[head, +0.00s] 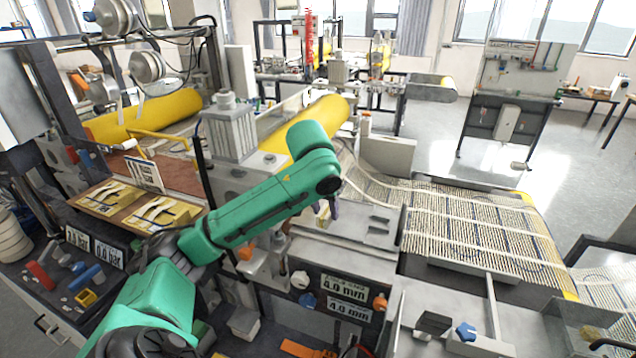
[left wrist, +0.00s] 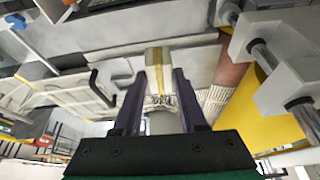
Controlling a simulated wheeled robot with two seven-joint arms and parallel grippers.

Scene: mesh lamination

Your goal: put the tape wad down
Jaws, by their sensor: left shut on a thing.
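My left arm reaches in from the left of the head view, and its gripper (head: 333,209) points down by the mesh machine. In the left wrist view the two dark purple fingers of the gripper (left wrist: 158,88) are shut on the tape wad (left wrist: 156,60), a small whitish block with a yellow stripe. In the head view a pale, yellowish bit of the tape wad (head: 322,211) shows beside the fingers; the arm hides part of it. I cannot tell whether the wad touches a surface below. My right gripper is not in view.
A grey metal plate (head: 345,254) lies below the gripper. The mesh web (head: 470,225) runs off to the right. A yellow roller (head: 330,113) and a grey motor block (head: 231,130) stand close behind the arm. Small tools lie on the dark bench (head: 50,262) at the left.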

